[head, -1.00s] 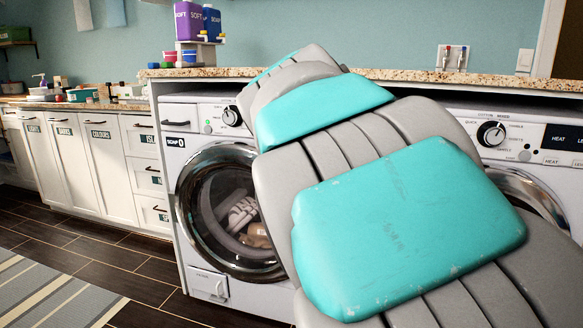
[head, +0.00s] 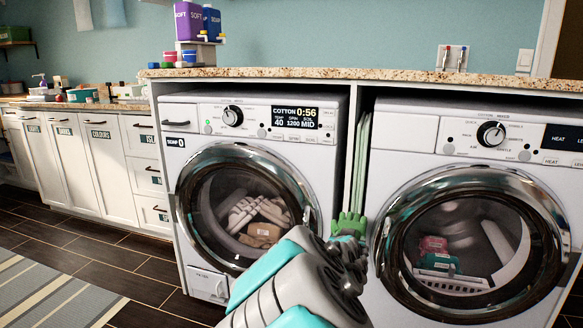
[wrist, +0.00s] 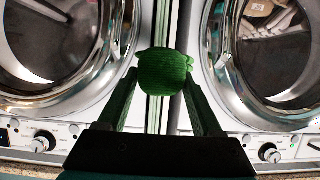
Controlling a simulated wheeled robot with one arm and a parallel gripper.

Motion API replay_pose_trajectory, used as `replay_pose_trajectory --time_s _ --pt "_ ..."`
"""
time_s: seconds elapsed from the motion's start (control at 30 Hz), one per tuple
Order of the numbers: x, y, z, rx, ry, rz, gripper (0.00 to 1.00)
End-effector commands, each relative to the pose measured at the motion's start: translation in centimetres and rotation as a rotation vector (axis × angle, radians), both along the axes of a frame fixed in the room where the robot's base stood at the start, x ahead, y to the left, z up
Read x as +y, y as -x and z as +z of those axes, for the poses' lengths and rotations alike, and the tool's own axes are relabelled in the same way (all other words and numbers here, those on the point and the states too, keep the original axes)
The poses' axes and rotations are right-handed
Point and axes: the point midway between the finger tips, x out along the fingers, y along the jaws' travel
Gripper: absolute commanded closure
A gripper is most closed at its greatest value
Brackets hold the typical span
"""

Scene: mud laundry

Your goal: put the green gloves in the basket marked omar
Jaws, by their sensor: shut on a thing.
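The green gloves (head: 349,223) show in the head view as a small green bundle with finger shapes pointing up, at the end of my arm between the two front-loading machines. In the wrist view they are a ribbed green bundle (wrist: 163,70) held between the two fingers of my gripper (wrist: 162,80). My gripper is shut on them, in front of the gap between the machines. In the head view my wrist partly hides the gripper. I see no basket marked omar in either view.
The left machine (head: 183,150) has its round door shut with laundry inside. The right machine (head: 420,137) holds red and teal items. A granite counter (head: 380,74) runs above, with purple and blue bottles (head: 188,22). White labelled cabinets (head: 70,160) and open floor lie at left.

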Motion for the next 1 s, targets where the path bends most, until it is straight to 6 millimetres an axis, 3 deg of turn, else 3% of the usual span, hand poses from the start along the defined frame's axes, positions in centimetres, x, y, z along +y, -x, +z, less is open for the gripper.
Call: replay_pose_trajectory --time_s 0.17,0.27,0.53,0.7,1.0 --pt "-1.3 -1.4 -3.0 0.007 -0.003 0.041 0.98" --pt "-1.6 -2.2 -5.9 0.010 -0.002 0.099 0.98" --pt "-0.6 -2.7 -12.2 0.009 0.001 0.250 0.98" --pt "-0.2 -2.6 -13.7 0.004 -0.003 0.287 0.98" --pt "0.0 -2.6 -13.8 0.000 -0.005 0.292 0.98"
